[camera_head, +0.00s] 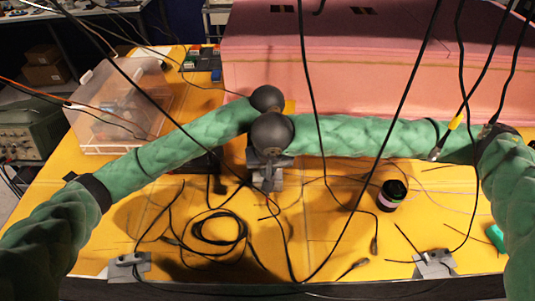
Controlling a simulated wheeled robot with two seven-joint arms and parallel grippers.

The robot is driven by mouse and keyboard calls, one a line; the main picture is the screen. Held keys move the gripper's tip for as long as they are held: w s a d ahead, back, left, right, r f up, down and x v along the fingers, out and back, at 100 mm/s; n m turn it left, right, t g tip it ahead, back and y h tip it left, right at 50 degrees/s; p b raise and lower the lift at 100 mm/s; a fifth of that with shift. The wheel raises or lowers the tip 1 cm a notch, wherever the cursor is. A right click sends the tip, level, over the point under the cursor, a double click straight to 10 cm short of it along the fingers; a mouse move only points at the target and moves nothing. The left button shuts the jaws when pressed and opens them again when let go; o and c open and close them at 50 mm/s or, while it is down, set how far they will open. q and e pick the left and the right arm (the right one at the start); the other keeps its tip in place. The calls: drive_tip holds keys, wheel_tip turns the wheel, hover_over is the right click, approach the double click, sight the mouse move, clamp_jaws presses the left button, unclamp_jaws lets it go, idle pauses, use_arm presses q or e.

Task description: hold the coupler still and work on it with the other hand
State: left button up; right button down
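My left arm, in a green padded sleeve, reaches in from the left and ends in a dark round end (267,98) near the middle of the table. My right arm comes from the right and ends in a larger-looking dark round end (273,133), just in front of the left one. The two ends look close together or touching; I cannot tell which. No fingers can be made out on either. A grey bracket-like piece (268,172) shows just below the right end. I cannot clearly pick out the coupler; it may be hidden by the ends.
Black cables (225,230) lie looped on the yellow table (320,235), and others hang across the view. A dark jar (391,195) stands right of centre. A clear plastic bin (120,105) is at left. A pink foam wall (350,60) closes the back. Grey brackets sit at the front edge.

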drive_tip(key=shift+m+h, duration=0.3)
drive_tip(key=shift+m, duration=0.6)
drive_tip(key=shift+a, duration=0.1)
drive_tip(key=shift+m+h, duration=0.5)
drive_tip(key=shift+m, duration=1.3)
drive_tip(key=c, duration=1.3)
unclamp_jaws()
drive_tip(key=shift+o, duration=0.2)
drive_tip(key=n+y, duration=0.1)
drive_tip(key=n, duration=0.2)
drive_tip(key=shift+n, duration=0.3)
